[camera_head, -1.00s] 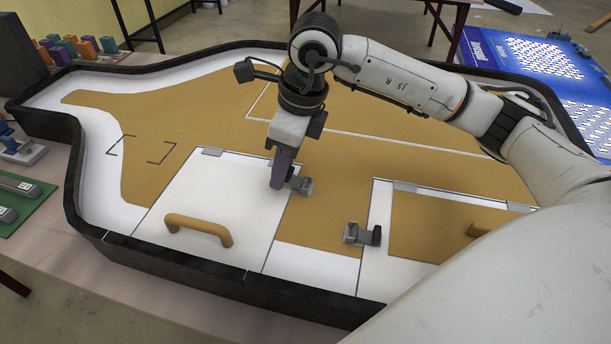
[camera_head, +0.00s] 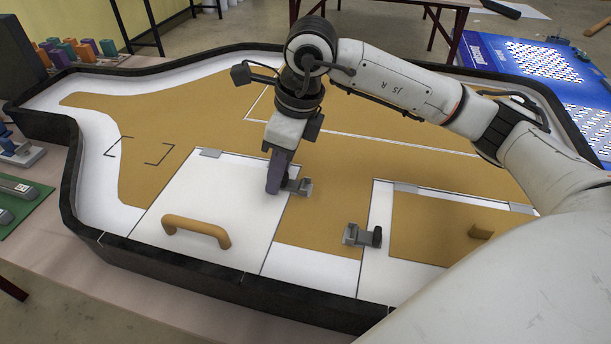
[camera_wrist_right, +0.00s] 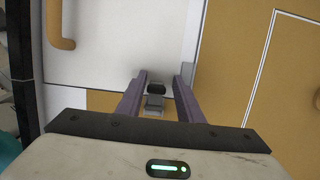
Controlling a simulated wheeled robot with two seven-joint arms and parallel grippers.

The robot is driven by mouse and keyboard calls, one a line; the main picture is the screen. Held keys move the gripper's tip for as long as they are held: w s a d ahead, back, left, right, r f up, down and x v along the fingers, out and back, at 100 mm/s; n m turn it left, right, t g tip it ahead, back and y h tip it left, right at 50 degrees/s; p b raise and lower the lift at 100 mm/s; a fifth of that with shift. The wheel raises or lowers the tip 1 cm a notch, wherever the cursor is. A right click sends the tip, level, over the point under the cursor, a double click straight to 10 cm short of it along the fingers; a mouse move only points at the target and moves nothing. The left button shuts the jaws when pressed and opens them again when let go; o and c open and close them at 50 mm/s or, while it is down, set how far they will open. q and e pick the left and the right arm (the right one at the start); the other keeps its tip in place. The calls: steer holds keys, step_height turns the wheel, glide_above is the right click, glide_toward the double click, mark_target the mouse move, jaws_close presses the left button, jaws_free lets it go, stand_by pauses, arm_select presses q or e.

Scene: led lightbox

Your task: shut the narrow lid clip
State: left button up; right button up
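The white lid (camera_head: 215,190), with a tan bar handle (camera_head: 197,231), looks the narrower of two lids and lies flat. Its grey clip (camera_head: 301,187) is at the lid's right edge; it also shows in the wrist view (camera_wrist_right: 155,102), with a dark knob. My right gripper (camera_head: 274,188) points down at this clip. In the wrist view its two purple fingers (camera_wrist_right: 161,76) are apart, with the clip between them and gaps on both sides. Whether a finger touches the clip I cannot tell. My left gripper is out of view.
A second clip (camera_head: 362,235) sits left of the wider tan lid (camera_head: 425,225), which has a small handle (camera_head: 480,231). A raised black rim (camera_head: 240,290) surrounds the board. Coloured blocks (camera_head: 85,48) stand at the back left. My right arm covers the right side.

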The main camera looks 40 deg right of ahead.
mark_target(289, 184)
steer(key=shift+s+a+f, duration=0.3)
steer(key=shift+f, duration=0.15)
steer(key=shift+r, duration=0.1)
steer(key=shift+r+p, duration=0.4)
steer(key=shift+r, duration=0.1)
steer(key=shift+d+p+v, duration=0.1)
steer(key=shift+p+v, duration=0.3)
steer(key=shift+v, duration=0.4)
steer(key=shift+d+p+v, duration=0.15)
steer(key=shift+p+v, duration=0.25)
steer(key=shift+v, duration=0.4)
steer(key=shift+w, duration=0.15)
steer(key=shift+p+v, duration=1.15)
steer(key=shift+v, duration=0.85)
